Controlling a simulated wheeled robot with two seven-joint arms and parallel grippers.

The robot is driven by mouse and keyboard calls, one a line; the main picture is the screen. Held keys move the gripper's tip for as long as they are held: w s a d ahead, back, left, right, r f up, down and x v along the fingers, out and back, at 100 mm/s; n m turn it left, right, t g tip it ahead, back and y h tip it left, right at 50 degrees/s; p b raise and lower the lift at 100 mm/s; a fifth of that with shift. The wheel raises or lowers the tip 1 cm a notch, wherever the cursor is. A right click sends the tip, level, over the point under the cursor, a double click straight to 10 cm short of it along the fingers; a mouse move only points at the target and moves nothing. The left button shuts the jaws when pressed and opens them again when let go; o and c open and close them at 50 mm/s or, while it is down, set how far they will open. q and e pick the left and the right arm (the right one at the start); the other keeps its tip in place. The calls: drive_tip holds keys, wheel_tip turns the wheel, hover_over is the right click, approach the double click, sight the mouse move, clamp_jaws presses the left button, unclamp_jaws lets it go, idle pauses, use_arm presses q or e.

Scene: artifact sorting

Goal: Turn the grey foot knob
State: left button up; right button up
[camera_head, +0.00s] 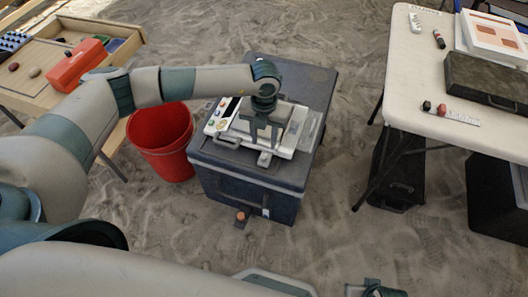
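A white and grey instrument (285,139) with small coloured buttons on its left end lies on top of a dark lidded case (240,178). A small grey block-like part (264,159) shows at the instrument's front edge; it may be the grey foot knob, but it is too small to be sure. My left gripper (263,146) reaches down over the instrument, fingers pointing down just behind that part. Its two fingers look apart, with nothing clearly held; contact is unclear. Of my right gripper (376,291), only a dark part shows at the bottom edge.
A red bucket (163,145) stands left of the case. A wooden table (92,73) with a red-orange box (77,64) is at upper left. A white table (404,70) with a dark flat case (488,82) is at right. Sandy floor between is open.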

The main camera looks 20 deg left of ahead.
sight(264, 156)
use_arm(q)
wheel_tip(264, 156, down, 8)
drive_tip(key=shift+f, duration=0.1)
idle(0.4)
clamp_jaws()
